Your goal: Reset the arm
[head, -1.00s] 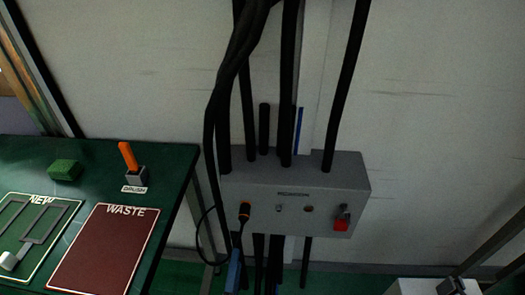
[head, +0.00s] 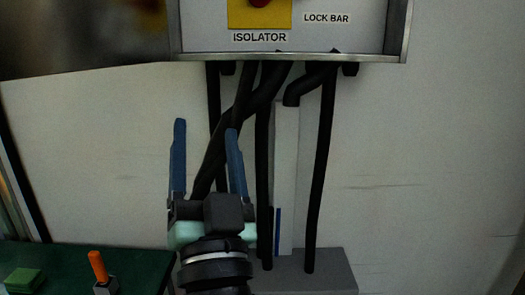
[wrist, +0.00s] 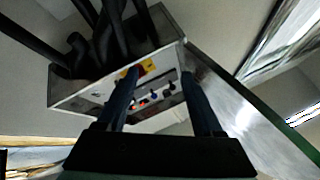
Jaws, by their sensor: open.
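My gripper (head: 207,160) stands upright in the lower middle of the head view, its two blue fingers pointing up and spread apart with nothing between them. It is in front of the black cables, below the isolator cabinet (head: 360,40). In the wrist view my gripper's blue fingers (wrist: 160,100) frame the cabinet (wrist: 75,93), seen from below with a yellow plate and several small knobs. Whether the fingers touch any cable cannot be told, but they look clear of them.
Thick black cables (head: 320,170) run from the cabinet down to a grey box (head: 310,275). A green table (head: 130,262) at the lower left bears a green block (head: 24,281) and an orange-handled brush (head: 97,266). The pale wall at right is bare.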

